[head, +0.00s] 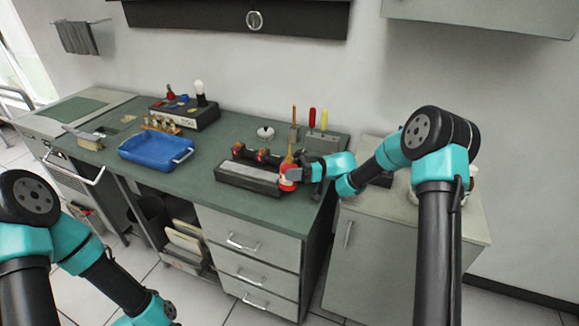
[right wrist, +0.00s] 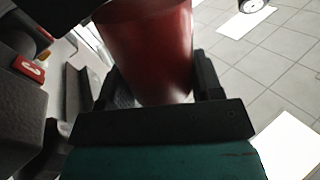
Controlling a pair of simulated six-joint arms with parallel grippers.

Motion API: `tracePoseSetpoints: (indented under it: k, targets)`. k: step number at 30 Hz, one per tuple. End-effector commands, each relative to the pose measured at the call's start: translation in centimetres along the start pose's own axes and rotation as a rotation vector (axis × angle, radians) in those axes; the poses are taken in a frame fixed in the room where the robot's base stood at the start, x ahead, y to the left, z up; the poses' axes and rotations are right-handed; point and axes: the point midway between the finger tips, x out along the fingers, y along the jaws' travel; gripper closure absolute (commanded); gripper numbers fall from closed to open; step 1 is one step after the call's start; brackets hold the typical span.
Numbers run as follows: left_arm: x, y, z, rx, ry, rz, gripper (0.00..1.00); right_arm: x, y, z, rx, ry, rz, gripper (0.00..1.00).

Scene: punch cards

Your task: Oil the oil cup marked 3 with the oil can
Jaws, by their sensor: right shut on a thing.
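My right gripper (head: 297,173) is shut on the red oil can (head: 288,181) at the bench's front right. The can's thin brass spout (head: 290,153) points up in the head view. In the right wrist view the red can body (right wrist: 150,45) sits between the two black fingers (right wrist: 155,85). Just left of the can is a dark machine block (head: 247,177) with small red and brass fittings (head: 261,156) on its far side. These may be the oil cups; their numbers are too small to read. My left gripper is outside the view.
A blue tray (head: 157,151) lies mid-bench, with a row of brass pieces (head: 162,125) behind it. A black-and-grey box (head: 185,112) stands farther back. Upright red and yellow handles (head: 312,118) and a white-lidded item (head: 265,133) stand behind the machine. The bench's right edge is close to the can.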

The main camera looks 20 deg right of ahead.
Motion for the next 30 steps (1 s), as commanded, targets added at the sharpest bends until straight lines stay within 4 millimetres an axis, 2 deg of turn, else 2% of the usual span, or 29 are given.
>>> tracePoseSetpoints:
  k: [1,11,27,30]
  targets:
    - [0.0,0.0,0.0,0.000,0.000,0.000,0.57,0.2,0.0,0.7,0.011,-0.007,-0.001,0.82]
    - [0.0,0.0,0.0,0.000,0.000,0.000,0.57,0.3,-0.3,0.5,0.080,0.002,-0.001,0.82]
    - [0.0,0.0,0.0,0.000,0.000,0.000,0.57,0.4,-1.6,-2.5,0.564,0.086,0.001,0.82]
    - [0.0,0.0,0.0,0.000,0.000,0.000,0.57,0.4,-1.8,-2.5,0.636,0.098,0.001,0.82]
